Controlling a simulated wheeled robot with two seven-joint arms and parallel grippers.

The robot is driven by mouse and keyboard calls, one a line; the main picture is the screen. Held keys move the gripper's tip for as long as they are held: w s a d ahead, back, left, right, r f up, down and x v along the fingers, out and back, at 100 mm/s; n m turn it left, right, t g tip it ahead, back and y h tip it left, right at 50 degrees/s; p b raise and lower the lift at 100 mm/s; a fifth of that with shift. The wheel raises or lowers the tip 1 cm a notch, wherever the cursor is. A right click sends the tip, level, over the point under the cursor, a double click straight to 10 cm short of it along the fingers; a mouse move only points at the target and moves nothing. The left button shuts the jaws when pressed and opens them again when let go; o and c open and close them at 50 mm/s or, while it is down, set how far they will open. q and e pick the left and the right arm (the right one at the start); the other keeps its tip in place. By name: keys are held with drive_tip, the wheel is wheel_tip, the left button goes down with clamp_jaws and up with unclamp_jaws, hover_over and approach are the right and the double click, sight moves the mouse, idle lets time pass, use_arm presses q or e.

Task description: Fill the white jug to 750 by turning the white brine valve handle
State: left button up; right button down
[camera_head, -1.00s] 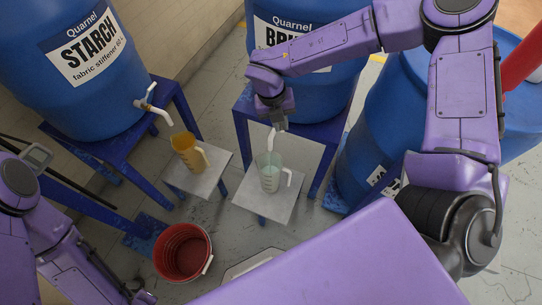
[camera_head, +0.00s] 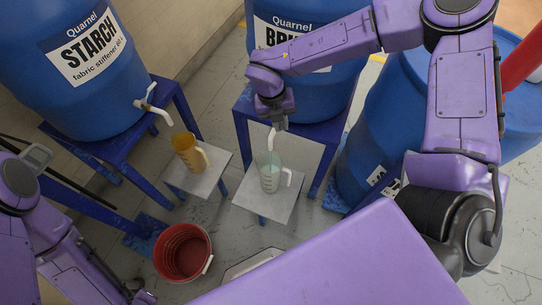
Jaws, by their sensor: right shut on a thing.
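The blue brine barrel (camera_head: 333,90) stands on a blue stand, its label partly covered by my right arm. My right gripper (camera_head: 279,122) is at the barrel's tap and shut on the white brine valve handle, which the gripper hides. The white spout (camera_head: 271,139) points down below it. The white jug (camera_head: 270,174), clear with a white handle, stands upright under the spout and holds pale liquid in its lower part. Its scale is too small to read. My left gripper (camera_head: 143,297) is low at the left, cut by the frame edge; its fingers are unclear.
The blue starch barrel (camera_head: 80,85) has its own tap (camera_head: 153,105). An amber jug (camera_head: 189,153) stands on a grey plate below it. A red bucket (camera_head: 182,252) is on the floor. Another blue barrel (camera_head: 372,145) stands at the right.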

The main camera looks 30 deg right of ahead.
idle(0.3)
drive_tip(key=p, duration=0.1)
drive_tip(key=d+r+n+p, duration=0.1)
drive_tip(key=shift+s+n+p, duration=0.2)
drive_tip(key=shift+n+p, duration=0.1)
drive_tip(key=shift+p, duration=0.05)
drive_tip(key=shift+d+f+n+t, duration=0.3)
drive_tip(key=shift+f+n, duration=0.15)
drive_tip(key=shift+n, duration=0.25)
drive_tip(key=shift+p, duration=0.3)
idle(3.2)
